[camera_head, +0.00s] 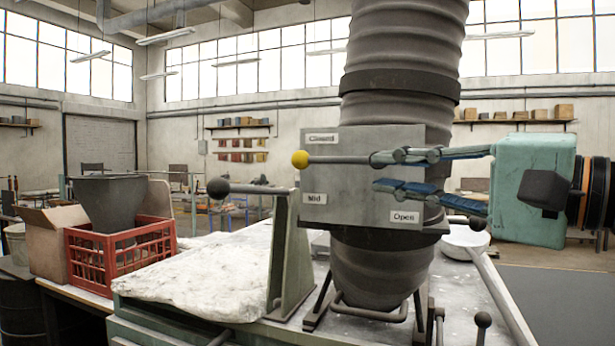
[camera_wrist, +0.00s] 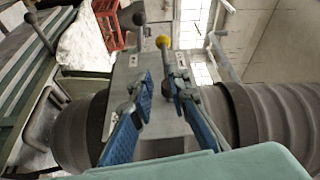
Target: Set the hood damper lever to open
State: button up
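The damper lever is a thin rod with a yellow knob (camera_head: 300,159) at its left end. It lies about level across the grey hood plate (camera_head: 345,212), below the "Closed" label (camera_head: 322,138) and above "Mid" (camera_head: 314,198). The "Open" label (camera_head: 404,217) is at the plate's lower right. My gripper (camera_head: 374,172) is in front of the plate from the right, fingers apart and empty. The upper finger overlaps the rod's right end; contact is unclear. In the wrist view, the yellow knob (camera_wrist: 163,41) is beyond the fingertips of my gripper (camera_wrist: 158,82), and the rod meets the right fingertip.
A ribbed duct (camera_head: 400,50) rises behind the plate. A black-knobbed bar (camera_head: 217,187) on a green stand is left of it. A red crate (camera_head: 120,258) and cardboard box (camera_head: 50,240) stand at left. A white ladle (camera_head: 465,240) lies below my gripper.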

aim_at(340, 161)
jog(key=x, duration=0.3)
jog(key=p+x, duration=0.1)
jog(key=x, duration=0.3)
jog(key=r+x, duration=0.1)
jog(key=x, duration=0.2)
jog(key=shift+w+a, duration=0.25)
jog(key=shift+a, duration=0.05)
jog(key=shift+c, duration=0.5)
grip_shut()
